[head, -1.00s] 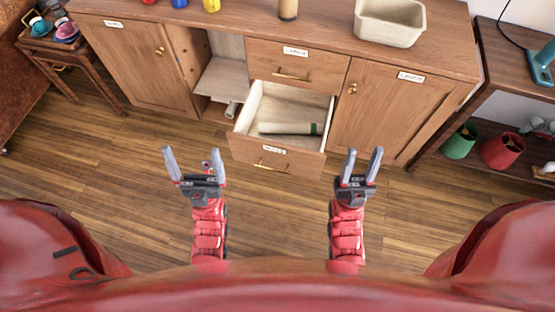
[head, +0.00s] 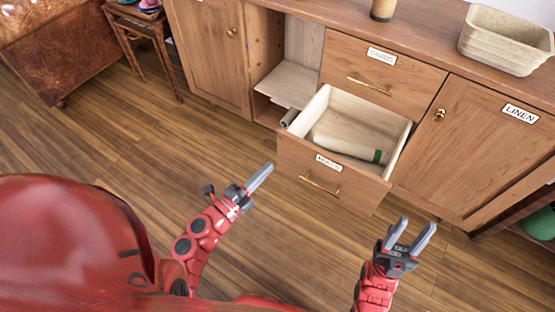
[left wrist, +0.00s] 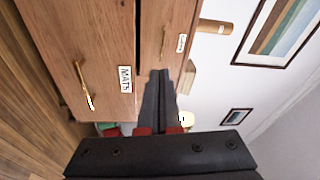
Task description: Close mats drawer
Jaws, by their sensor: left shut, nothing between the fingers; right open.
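The mats drawer (head: 285,157) is pulled out of the wooden cabinet, with a brass handle (head: 320,186) and a white label on its front. A rolled pale mat with a green band (head: 345,148) lies inside it. In the left wrist view the drawer front (left wrist: 65,50) shows its label reading MATS and its handle (left wrist: 83,85). My left gripper (head: 268,168) is shut and empty, in front of the drawer and left of its handle, apart from it in the head view. My right gripper (head: 415,227) is open and empty, in front of the cabinet to the drawer's right.
A closed drawer (head: 395,72) is above the mats drawer. A closed door labelled LINEN (head: 480,135) is at right, and an open shelf bay (head: 290,85) at left. A beige basket (head: 505,40) stands on top. The wooden floor (head: 130,140) at left is clear.

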